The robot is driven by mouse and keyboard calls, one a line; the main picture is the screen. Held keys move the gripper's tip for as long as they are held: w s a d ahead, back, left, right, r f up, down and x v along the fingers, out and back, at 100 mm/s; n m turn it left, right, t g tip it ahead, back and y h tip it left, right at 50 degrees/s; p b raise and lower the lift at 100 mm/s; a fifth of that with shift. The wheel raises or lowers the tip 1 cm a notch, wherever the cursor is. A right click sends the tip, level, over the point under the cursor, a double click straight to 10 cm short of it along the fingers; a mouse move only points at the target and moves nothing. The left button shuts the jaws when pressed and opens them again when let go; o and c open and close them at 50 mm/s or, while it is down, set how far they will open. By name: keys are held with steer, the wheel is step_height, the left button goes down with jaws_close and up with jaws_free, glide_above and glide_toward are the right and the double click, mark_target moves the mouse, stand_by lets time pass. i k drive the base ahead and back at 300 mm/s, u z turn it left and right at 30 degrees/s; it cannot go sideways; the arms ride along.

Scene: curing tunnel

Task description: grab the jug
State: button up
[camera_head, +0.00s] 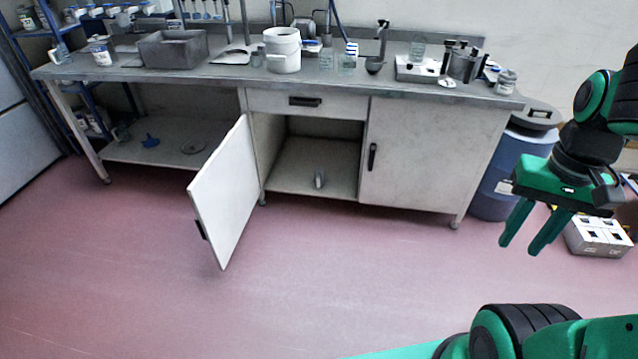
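A white open-topped container (283,58), the thing that looks most like a jug, stands upright on the grey worktop (225,75) near its middle. I cannot tell for certain that it is the jug. Smaller clear vessels (326,60) stand to its right. My gripper (521,246) is green and hangs at the right, in front of the blue barrel. Its two fingers point down and are apart, with nothing between them. It is far from the white container.
A cabinet door (222,192) stands open into the floor space. A small grey object (319,179) is inside the cabinet. A grey bin (172,50) is on the worktop at left. A blue barrel (497,180) and white box (597,236) stand at right. The pink floor in front is clear.

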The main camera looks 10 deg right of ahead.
mark_target(319, 170)
steer(key=u, duration=0.1)
steer(key=i, duration=1)
steer(key=z, duration=0.1)
